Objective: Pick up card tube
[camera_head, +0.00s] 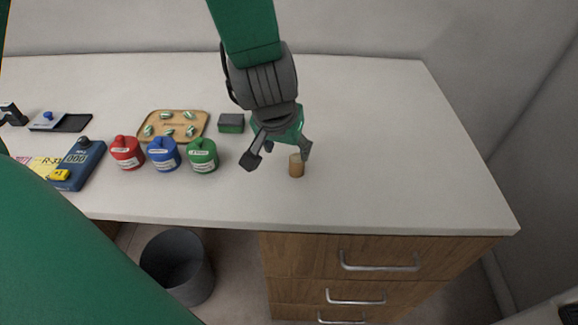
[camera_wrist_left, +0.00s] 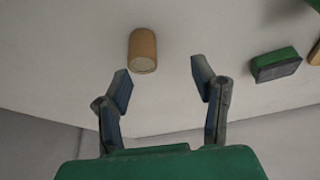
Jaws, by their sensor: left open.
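The card tube (camera_head: 296,166) is a small brown cylinder standing upright on the white counter, right of the coloured jars. It also shows in the left wrist view (camera_wrist_left: 143,50), beyond the fingers and nearer the left finger. My left gripper (camera_head: 279,158) is open and empty above the counter, with the tube close by its right finger in the head view. In the left wrist view the two open fingers (camera_wrist_left: 158,82) are apart with nothing between them. I do not make out my right gripper in these views.
Red (camera_head: 126,153), blue (camera_head: 163,154) and green (camera_head: 202,155) jars stand left of the tube. Behind them are a tray (camera_head: 153,117) with small items and a dark green box (camera_head: 231,123). A blue device (camera_head: 79,164) lies further left. The counter's right side is clear.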

